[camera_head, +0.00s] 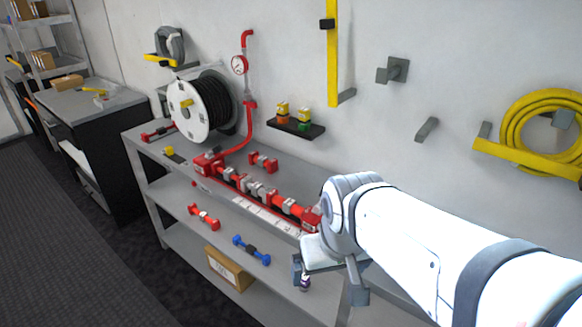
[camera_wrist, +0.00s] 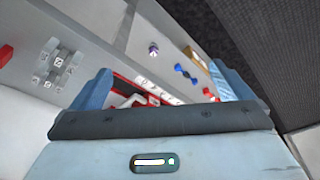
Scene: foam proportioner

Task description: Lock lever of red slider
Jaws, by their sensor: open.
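The foam proportioner is a long red and black assembly (camera_head: 262,195) with grey clamps on the grey bench. A red block (camera_head: 311,218) is at its right end, partly behind my wrist; I cannot tell for sure which red part is the slider. My gripper (camera_head: 327,280) hangs at the bench's front edge, near that end. In the wrist view my gripper (camera_wrist: 165,90) is open, its two blue-grey fingers apart. A red part with a pale lever-like piece (camera_wrist: 132,99) shows between them, partly hidden by the gripper body. I cannot tell whether the lever is locked.
A white labelled strip (camera_head: 266,218) lies along the bench front. The lower shelf holds a red part (camera_head: 203,217), a blue part (camera_head: 251,250) and a small purple-white bottle (camera_head: 305,284). A hose reel (camera_head: 203,105) stands at the back left. A yellow hose (camera_head: 545,125) hangs right.

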